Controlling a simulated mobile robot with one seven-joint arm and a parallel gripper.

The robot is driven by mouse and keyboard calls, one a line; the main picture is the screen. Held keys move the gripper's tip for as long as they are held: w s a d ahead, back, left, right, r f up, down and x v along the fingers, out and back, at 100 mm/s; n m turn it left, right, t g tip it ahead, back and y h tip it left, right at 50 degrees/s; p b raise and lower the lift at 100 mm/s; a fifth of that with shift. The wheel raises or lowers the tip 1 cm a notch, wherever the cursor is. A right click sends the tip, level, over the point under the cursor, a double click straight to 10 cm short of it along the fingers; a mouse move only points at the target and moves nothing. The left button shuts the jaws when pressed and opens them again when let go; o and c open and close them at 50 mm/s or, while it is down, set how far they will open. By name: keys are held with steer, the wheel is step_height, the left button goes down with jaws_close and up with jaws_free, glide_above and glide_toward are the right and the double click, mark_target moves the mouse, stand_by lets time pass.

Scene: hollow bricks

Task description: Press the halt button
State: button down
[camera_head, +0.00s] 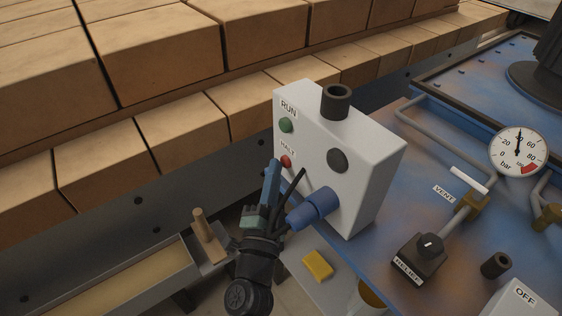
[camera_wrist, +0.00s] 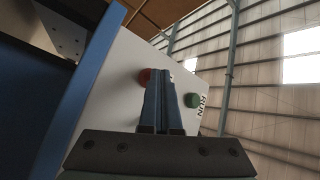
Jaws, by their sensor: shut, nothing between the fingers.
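The halt button (camera_head: 286,161) is a small red button on the left face of a white control box, under a HALT label. A green button (camera_head: 286,125) labelled RUN sits above it. In the wrist view the red halt button (camera_wrist: 146,76) is partly hidden behind my fingertips, and the green button (camera_wrist: 192,101) is clear to the right. My gripper (camera_head: 272,172) is shut and empty, its tips close to the halt button. I cannot tell whether they touch it.
The white box (camera_head: 365,180) also carries a dark round knob (camera_head: 337,160) and a blue connector (camera_head: 314,208) close to my gripper. Stacked bricks (camera_head: 160,50) fill the back left. A gauge (camera_head: 518,151) and a relief valve (camera_head: 420,258) stand on the blue bench at right.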

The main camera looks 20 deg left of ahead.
steer(key=shift+s, duration=0.2)
steer(key=s+a+p, duration=0.3)
steer(key=s+a, duration=0.1)
steer(key=shift+s, duration=0.4)
stand_by(0.5)
